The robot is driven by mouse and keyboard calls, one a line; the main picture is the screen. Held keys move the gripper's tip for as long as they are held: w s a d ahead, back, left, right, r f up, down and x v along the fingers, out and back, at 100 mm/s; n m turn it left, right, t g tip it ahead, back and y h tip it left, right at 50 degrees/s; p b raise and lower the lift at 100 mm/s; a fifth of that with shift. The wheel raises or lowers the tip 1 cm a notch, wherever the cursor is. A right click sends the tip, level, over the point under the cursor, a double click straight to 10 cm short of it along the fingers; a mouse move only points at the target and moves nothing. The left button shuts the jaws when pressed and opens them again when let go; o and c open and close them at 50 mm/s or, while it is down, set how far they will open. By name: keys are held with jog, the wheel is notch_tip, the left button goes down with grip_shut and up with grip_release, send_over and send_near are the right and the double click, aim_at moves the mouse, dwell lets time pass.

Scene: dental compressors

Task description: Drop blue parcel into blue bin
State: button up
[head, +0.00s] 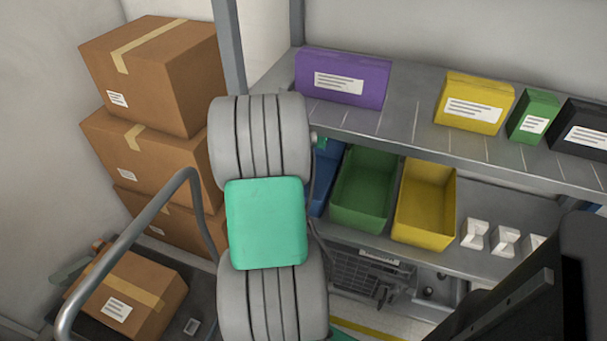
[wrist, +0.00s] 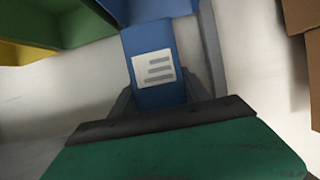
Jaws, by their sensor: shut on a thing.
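The blue parcel (wrist: 154,45), with a white label, is between the grey fingers of my gripper (wrist: 165,98) in the wrist view. The gripper is shut on it. The blue bin (wrist: 133,9) shows at the top of the wrist view, just beyond the far end of the parcel. Whether the parcel is over the bin's opening I cannot tell. In the head view the blue bin (head: 326,178) stands left of the green bin, and my arm covers most of it. The parcel and fingers are hidden behind my arm there.
The green bin (head: 362,190) and yellow bin (head: 426,203) stand on the lower shelf. The upper shelf (head: 405,120) above holds a purple box (head: 342,78), a yellow box (head: 474,103) and other boxes. Brown cartons (head: 160,75) are stacked at left, beside a curved grey rail (head: 125,240).

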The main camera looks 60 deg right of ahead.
jog(key=shift+w+f, duration=0.1)
jog(key=shift+w, duration=0.1)
notch_tip(320, 180, down, 6)
jog(key=b, duration=0.3)
jog(key=shift+s, duration=0.1)
jog(key=o, duration=1.6)
jog(key=p+v, duration=0.1)
jog(key=v, duration=0.6)
jog(key=shift+a+r, duration=0.25)
jog(key=shift+a, duration=0.1)
